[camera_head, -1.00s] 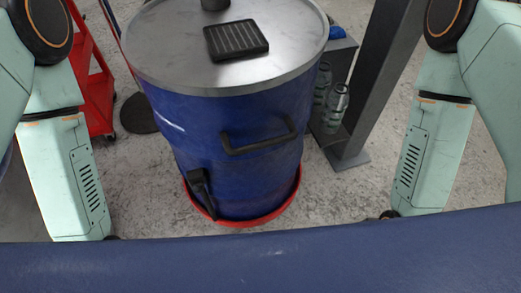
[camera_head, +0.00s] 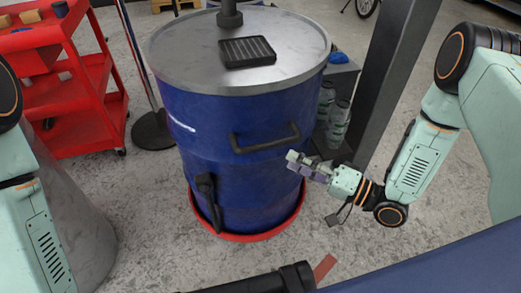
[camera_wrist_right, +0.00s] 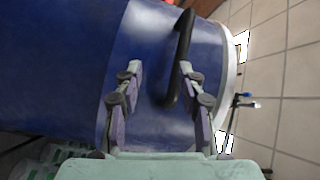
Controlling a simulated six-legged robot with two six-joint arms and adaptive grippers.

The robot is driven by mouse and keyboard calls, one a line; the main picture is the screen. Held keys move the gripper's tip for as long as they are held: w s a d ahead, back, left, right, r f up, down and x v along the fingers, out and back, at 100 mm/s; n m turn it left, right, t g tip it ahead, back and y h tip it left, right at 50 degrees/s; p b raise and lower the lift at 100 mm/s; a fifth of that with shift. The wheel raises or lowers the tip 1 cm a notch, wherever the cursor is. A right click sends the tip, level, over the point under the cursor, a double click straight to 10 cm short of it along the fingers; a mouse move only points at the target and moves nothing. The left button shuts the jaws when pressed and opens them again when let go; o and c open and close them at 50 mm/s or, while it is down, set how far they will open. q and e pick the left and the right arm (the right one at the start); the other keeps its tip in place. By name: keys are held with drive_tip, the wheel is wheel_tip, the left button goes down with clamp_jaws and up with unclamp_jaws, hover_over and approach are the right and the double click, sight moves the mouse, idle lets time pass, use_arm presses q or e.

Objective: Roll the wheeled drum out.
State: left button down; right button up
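The blue drum (camera_head: 225,125) stands upright on a red base ring (camera_head: 250,236), under a flat grey lid (camera_head: 185,55). Any wheels below are hidden. A black bar handle (camera_head: 265,142) is fixed on its near side. My right gripper (camera_head: 294,163) is at the drum's right side, just below the handle's right end. In the right wrist view my right gripper (camera_wrist_right: 159,72) is open. The handle (camera_wrist_right: 182,60) runs down between its fingers, nearer the right finger; contact cannot be told. My left gripper is out of view; only part of that arm shows.
A red shelf cart (camera_head: 75,95) and a round-footed stand (camera_head: 152,130) are at the left. A dark post (camera_head: 395,70) and a shelf with bottles (camera_head: 338,125) stand close on the drum's right. A blue edge (camera_head: 440,262) crosses the lower right.

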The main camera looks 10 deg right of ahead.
sight(270, 142)
drive_tip(key=shift+m+y, duration=0.7)
drive_tip(key=shift+m, duration=0.1)
drive_tip(key=w+a+r, duration=0.1)
drive_tip(key=w+a+r+b, duration=0.1)
drive_tip(key=a, duration=0.1)
drive_tip(key=w+a+r+b, duration=0.1)
drive_tip(key=w+a, duration=0.1)
drive_tip(key=shift+w+a, duration=0.1)
drive_tip(key=shift+w+a+r, duration=0.15)
drive_tip(key=shift+w+a, duration=0.1)
drive_tip(key=shift+a, duration=0.15)
clamp_jaws()
